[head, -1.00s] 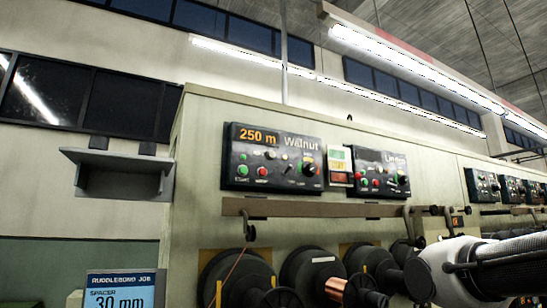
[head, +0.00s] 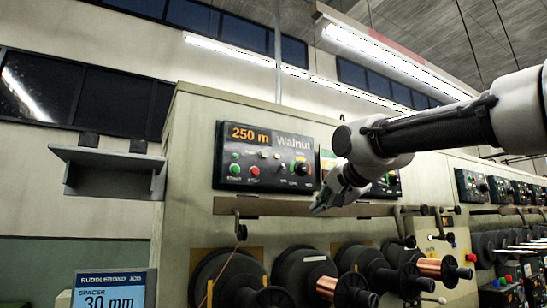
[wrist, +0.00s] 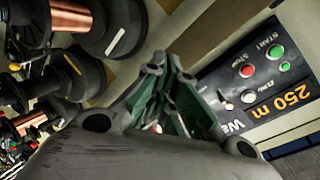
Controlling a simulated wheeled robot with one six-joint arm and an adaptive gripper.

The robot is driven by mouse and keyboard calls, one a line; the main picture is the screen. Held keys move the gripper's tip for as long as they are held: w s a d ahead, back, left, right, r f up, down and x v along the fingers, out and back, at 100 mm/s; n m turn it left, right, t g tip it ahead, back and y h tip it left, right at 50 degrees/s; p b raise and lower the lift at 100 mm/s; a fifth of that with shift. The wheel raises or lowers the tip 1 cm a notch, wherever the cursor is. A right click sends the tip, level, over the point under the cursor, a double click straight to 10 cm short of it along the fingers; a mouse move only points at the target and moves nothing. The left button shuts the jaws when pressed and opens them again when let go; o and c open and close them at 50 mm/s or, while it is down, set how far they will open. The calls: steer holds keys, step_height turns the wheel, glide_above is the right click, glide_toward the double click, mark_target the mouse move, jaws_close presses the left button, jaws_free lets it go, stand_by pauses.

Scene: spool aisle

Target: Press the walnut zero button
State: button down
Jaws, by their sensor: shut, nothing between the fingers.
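The Walnut panel (head: 222,160) is a black box on the machine front with an orange 250 m readout. It carries a green START button (head: 235,169), a red STOP button (head: 254,171) and a knob. A pale button, the zero button (head: 264,153), sits above and right of STOP. In the wrist view the panel is at right, turned round, with the pale zero button (wrist: 248,97) beside a small label. My gripper (head: 320,207) is shut and empty, below and right of the panel in the head view. It also shows in the wrist view (wrist: 168,65), apart from the buttons.
A second panel (head: 394,184) to the right is partly hidden by my arm. A ledge rail (head: 270,207) runs beneath the panels, with black spools (head: 222,277) below it. A blue sign (head: 110,290) stands at lower left and a grey shelf (head: 108,158) at left.

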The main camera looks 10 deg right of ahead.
steer(key=w+a+r+m+t+y, duration=0.1)
steer(key=a+r+m+t, duration=0.1)
steer(key=r, duration=0.6)
steer(key=w+a+r+m+t+y, duration=0.1)
steer(key=w+a+r+m, duration=0.1)
steer(key=r, duration=0.6)
steer(key=shift+w+a+r+m+t, duration=0.3)
steer(key=shift+a+t, duration=0.1)
steer(key=shift+a, duration=0.05)
glide_toward(264, 154)
steer(key=w, duration=0.4)
steer(key=w+f, duration=0.1)
steer(key=w, duration=0.1)
steer(key=shift+d, duration=0.35)
steer(key=shift+w+a, duration=0.2)
steer(key=shift+w, duration=0.5)
